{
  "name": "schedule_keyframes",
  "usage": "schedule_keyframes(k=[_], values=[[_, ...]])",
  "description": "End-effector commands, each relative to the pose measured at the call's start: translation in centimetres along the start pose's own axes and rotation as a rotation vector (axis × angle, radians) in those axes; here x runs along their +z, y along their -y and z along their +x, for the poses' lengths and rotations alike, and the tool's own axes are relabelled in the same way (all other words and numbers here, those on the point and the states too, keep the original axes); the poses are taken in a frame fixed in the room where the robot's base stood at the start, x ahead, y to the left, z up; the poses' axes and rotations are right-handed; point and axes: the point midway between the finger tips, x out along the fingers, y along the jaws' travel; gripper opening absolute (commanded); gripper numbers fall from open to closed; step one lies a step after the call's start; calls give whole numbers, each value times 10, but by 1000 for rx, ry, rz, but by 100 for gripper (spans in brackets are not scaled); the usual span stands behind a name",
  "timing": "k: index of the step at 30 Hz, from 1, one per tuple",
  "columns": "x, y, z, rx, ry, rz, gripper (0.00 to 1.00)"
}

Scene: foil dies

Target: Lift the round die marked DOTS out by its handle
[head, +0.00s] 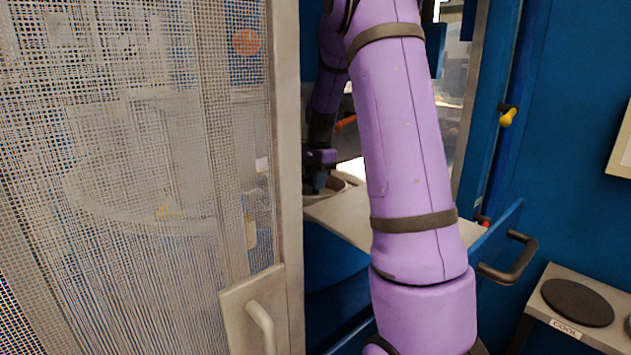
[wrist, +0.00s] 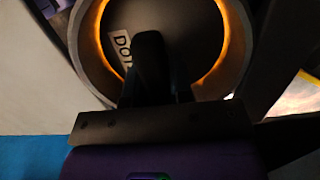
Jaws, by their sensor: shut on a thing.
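The round die (wrist: 185,30) is a dark disc in the wrist view. Its pale label (wrist: 121,46) shows the letters DO; the remainder is hidden by the dark handle (wrist: 149,52). The disc sits inside a thick round ring (wrist: 239,50) whose inner wall glows orange. My gripper (wrist: 156,92) comes in from the bottom of the wrist view and is shut on the handle. In the head view my gripper (head: 318,180) is small and dark beyond the door frame, and the die cannot be made out there.
A mesh door (head: 150,150) with a handle (head: 262,328) stands at left. A blue panel with a dark handle (head: 512,262) stands to the right of my arm. A stand with a dark round pad (head: 577,301) and a COOL label (head: 566,328) is at lower right.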

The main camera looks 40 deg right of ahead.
Motion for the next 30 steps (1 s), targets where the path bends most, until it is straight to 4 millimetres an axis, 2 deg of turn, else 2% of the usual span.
schedule_keyframes(k=[23,30], values=[[0,0,-1,-1,0,0,0],[1,1,-10,-2,0,-1,0]])
